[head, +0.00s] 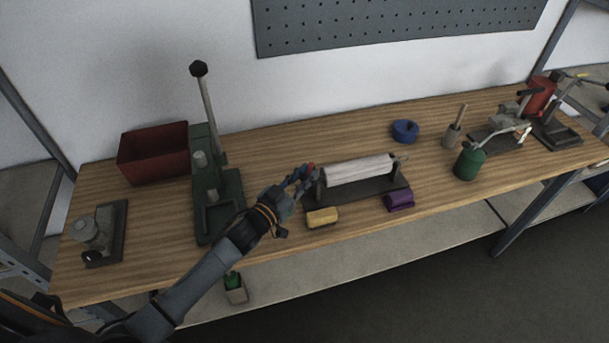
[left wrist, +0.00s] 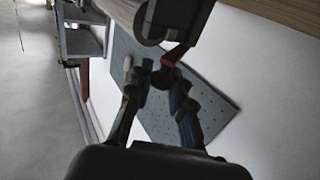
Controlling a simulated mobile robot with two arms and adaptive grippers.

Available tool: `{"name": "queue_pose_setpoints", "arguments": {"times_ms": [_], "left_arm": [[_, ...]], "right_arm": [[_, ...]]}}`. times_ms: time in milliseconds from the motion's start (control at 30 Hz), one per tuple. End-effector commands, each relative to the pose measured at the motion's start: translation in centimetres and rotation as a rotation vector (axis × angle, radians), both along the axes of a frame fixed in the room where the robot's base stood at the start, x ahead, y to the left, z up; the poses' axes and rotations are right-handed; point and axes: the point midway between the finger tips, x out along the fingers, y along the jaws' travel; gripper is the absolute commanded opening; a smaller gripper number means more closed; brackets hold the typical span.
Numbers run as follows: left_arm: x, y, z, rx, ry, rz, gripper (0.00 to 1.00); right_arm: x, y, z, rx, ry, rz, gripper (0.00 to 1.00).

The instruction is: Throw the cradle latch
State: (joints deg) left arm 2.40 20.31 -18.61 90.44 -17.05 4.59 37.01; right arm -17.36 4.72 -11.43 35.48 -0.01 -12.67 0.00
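The cradle (head: 365,191) is a dark stand on the workbench holding a pale, long roller (head: 358,169) lying across it. A small red latch (head: 310,167) is at its left end; it also shows in the left wrist view (left wrist: 176,54), beside the dark end of the cradle (left wrist: 160,20). My left gripper (head: 303,176) is at that left end, right at the latch. In the left wrist view its fingertips (left wrist: 157,72) lean close together around the latch's lower end; I cannot tell whether they grip it. My right gripper is not in view.
A yellow block (head: 322,217) and a purple block (head: 399,201) lie in front of the cradle. A green lever press (head: 217,193) and a red bin (head: 154,153) stand left. A blue disc (head: 405,130) and a green canister (head: 467,162) stand right.

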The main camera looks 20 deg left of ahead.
Motion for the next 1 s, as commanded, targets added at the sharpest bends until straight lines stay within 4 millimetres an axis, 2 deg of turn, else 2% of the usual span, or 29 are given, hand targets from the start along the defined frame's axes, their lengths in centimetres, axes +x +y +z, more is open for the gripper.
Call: {"name": "queue_pose_setpoints", "arguments": {"times_ms": [267, 700, 1000], "left_arm": [[0.0, 0.1, 0.0, 0.004, 0.000, -0.016, 0.00], [0.1, 1.6, -0.1, 0.005, -0.002, -0.239, 0.00], [0.0, 1.8, -0.3, 0.001, 0.005, -0.257, 0.00]], "right_arm": [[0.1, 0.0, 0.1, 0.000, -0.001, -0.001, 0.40], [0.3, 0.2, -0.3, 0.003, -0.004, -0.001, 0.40], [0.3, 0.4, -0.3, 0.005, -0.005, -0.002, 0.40]]}}
